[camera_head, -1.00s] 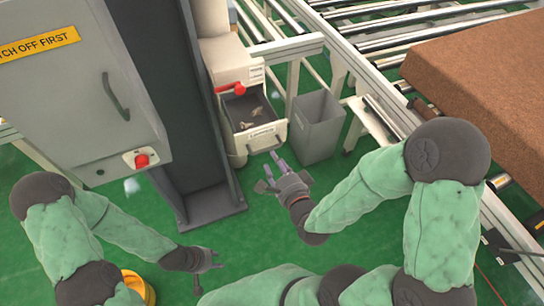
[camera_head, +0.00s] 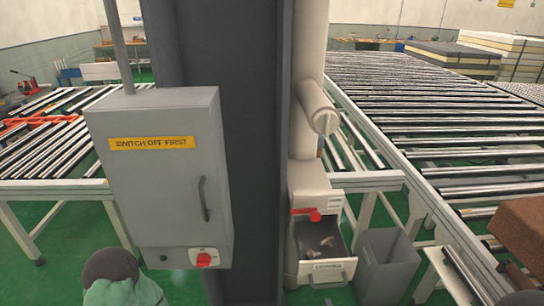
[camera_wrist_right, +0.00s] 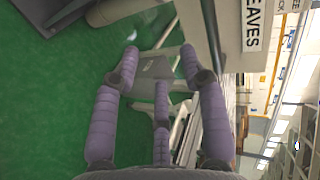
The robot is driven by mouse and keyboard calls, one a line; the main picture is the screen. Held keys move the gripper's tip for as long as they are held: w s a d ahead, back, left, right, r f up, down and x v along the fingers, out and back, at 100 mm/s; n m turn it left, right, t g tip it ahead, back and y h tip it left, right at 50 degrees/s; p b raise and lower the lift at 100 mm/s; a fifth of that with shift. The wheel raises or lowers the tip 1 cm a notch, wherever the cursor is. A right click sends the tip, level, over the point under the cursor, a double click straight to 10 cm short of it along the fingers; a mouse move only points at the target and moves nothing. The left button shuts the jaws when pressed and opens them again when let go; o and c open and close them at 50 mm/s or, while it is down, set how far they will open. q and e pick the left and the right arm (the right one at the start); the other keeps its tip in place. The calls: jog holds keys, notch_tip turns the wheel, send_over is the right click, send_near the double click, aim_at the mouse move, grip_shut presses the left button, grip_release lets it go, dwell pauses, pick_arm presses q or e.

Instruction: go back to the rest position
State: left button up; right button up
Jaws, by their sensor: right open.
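My right gripper (camera_wrist_right: 159,75) shows in the right wrist view with its purple fingers spread and nothing between them. Green floor and a grey object lie beyond the fingers. In the head view, neither gripper shows. Only a dark, rounded joint and green sleeve of my left arm (camera_head: 112,270) show at the bottom left.
A grey cabinet (camera_head: 160,215) with a red switch stands beside a dark column (camera_head: 240,130). An open drawer (camera_head: 318,245) holds small items, with a grey bin (camera_head: 388,265) to its right. Roller conveyors (camera_head: 440,120) run behind. A brown block (camera_head: 525,230) is at the right edge.

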jog(key=s+a+f+n+g+y, duration=0.1)
jog(key=s+f+n+g, duration=0.3)
jog(key=f, duration=0.4)
jog(key=s+a+f+n+g+y, duration=0.1)
jog(key=s+a+f+n+g, duration=0.2)
jog(key=f, duration=0.6)
jog(key=s+a+f+n+g, duration=0.3)
jog(key=s+f+n+g, duration=0.2)
jog(key=f, duration=0.3)
jog(key=shift+f+n+g+y, duration=0.2)
jog(key=shift+n+g+y, duration=0.2)
jog(key=shift+n+g, duration=0.1)
